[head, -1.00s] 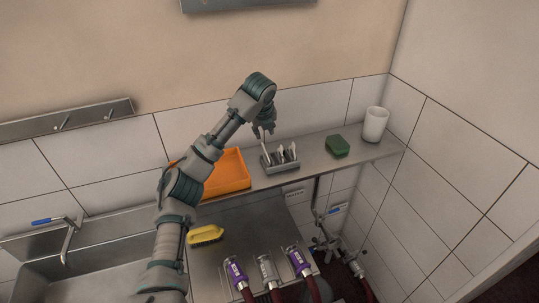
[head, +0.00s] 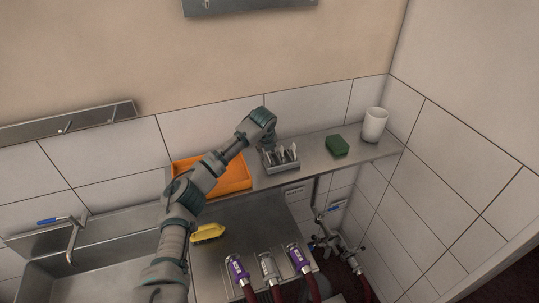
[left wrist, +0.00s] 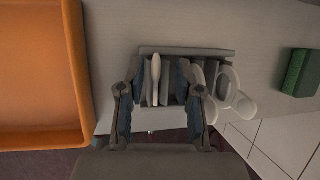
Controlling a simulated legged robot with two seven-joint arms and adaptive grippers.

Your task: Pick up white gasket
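A small grey rack (head: 283,163) stands on the steel shelf, with several upright slots holding white pieces. In the left wrist view the rack (left wrist: 187,52) lies directly ahead of my left gripper (left wrist: 158,100). The gripper is open, one finger on each side of the rack's left part. Between the fingers is a narrow white piece (left wrist: 155,72), rounded at its top, standing in a slot; it may be a gasket seen edge-on. White ring-shaped pieces (left wrist: 231,78) are right of the right finger, partly hidden by it. Contact cannot be told. My right gripper is not in view.
An orange tray (head: 238,187) lies left of the rack; a green sponge (head: 336,145) and a white cup (head: 374,125) stand to its right. Below are a yellow brush (head: 207,233), purple-collared hose fittings (head: 237,268) and a sink (head: 95,275).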

